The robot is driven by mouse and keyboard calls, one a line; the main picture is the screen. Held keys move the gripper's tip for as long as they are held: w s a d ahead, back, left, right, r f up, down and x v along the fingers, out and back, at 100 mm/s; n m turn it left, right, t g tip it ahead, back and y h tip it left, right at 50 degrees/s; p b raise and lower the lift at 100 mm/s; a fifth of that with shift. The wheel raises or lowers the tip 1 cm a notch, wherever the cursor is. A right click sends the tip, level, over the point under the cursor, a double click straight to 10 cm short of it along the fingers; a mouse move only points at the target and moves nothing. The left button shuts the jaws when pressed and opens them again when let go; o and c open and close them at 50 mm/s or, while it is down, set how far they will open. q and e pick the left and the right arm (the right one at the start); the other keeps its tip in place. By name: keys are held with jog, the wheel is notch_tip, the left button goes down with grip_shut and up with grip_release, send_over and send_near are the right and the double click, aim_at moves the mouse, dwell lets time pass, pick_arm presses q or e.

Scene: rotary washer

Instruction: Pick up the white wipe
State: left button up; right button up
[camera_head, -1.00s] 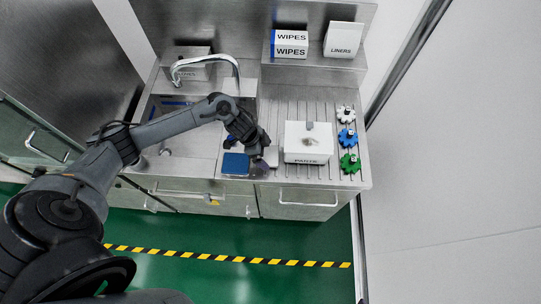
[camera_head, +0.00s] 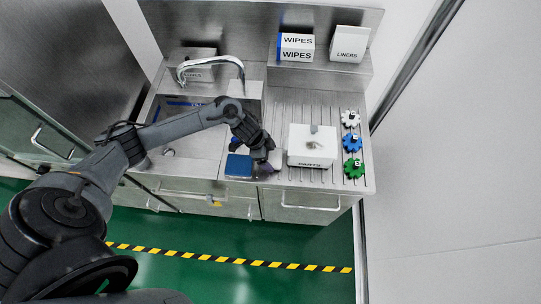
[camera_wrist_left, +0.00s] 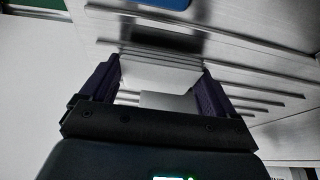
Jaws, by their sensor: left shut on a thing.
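The white wipe (camera_wrist_left: 160,75) shows in the left wrist view as a pale sheet between the two dark purple fingers. My left gripper (camera_wrist_left: 158,82) is shut on it. In the head view my left gripper (camera_head: 264,167) is low over the front of the steel counter, just right of a blue pad (camera_head: 239,166). A pale patch (camera_head: 275,158) shows beside its fingers there, partly hidden by the gripper. I cannot tell how far the wipe is from the counter. My right gripper is not in view.
A white PARTS box (camera_head: 313,145) stands close to the right of the gripper. White, blue (camera_head: 352,141) and green star-shaped knobs line the right side. A sink with a faucet (camera_head: 211,66) is at the left. WIPES (camera_head: 296,48) and LINERS boxes stand on the back shelf.

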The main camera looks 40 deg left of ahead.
pick_arm(q)
notch_tip(320, 180, up, 28)
jog(key=p, duration=0.5)
